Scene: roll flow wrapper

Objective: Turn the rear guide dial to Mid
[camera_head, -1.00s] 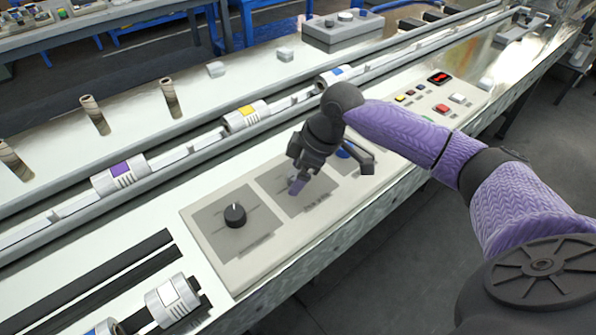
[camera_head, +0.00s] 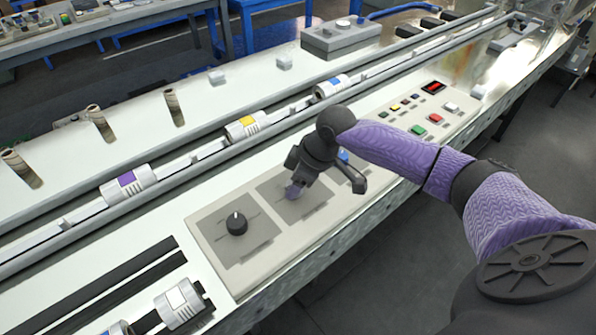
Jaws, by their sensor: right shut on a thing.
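A pale panel (camera_head: 218,276) with grey dial plates lies along the front of the machine. A black dial (camera_head: 237,223) with a white pointer mark sits free on the left plate. A blue dial (camera_head: 344,157) on the right plate is partly hidden by my gripper. The labels are too small to read, so I cannot tell which setting the purple dial points to. My left gripper is not in view.
A button panel (camera_head: 419,130) with red and green buttons and a small display lies beyond the dials. Rails with purple, yellow and blue collars (camera_head: 246,126) run behind. Black bars (camera_head: 115,284) and a white collar (camera_head: 179,303) lie at the front left.

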